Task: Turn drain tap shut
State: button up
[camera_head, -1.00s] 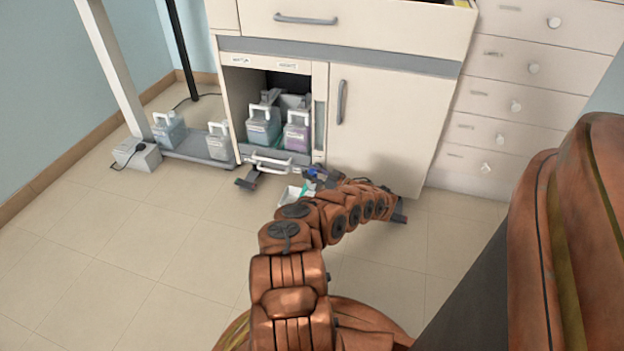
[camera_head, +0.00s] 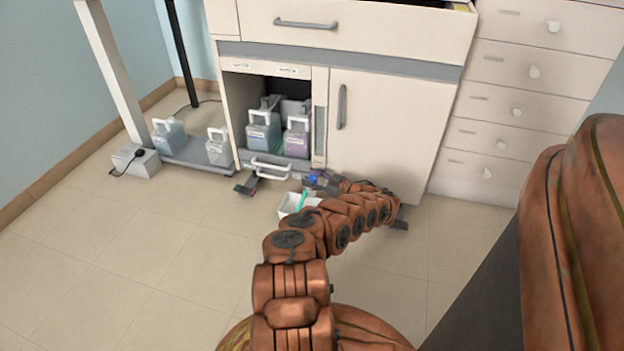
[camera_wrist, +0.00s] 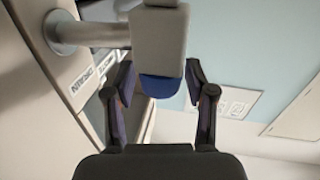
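The drain tap shows in the wrist view as a grey pipe stub (camera_wrist: 90,33) coming from a pale panel, with a light grey lever (camera_wrist: 158,40) that has a blue end (camera_wrist: 166,86). A label reading DRAIN is on the panel beside it. My gripper (camera_wrist: 160,78) is open, with one dark finger on each side of the lever's blue end. I cannot tell whether either finger touches it. In the head view my gripper (camera_head: 326,183) is low at the cabinet front, where a small blue spot shows; the tap itself is mostly hidden there.
A white tray (camera_head: 286,207) with a green item stands on the floor just below my gripper. An open cabinet bay (camera_head: 268,84) holds several handled canisters (camera_head: 262,135). A closed cabinet door (camera_head: 390,120) is behind my arm.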

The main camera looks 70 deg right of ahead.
dwell(0.3)
jog(key=s, duration=0.8)
jog(key=s+a, duration=0.1)
jog(key=s, duration=0.3)
dwell(0.4)
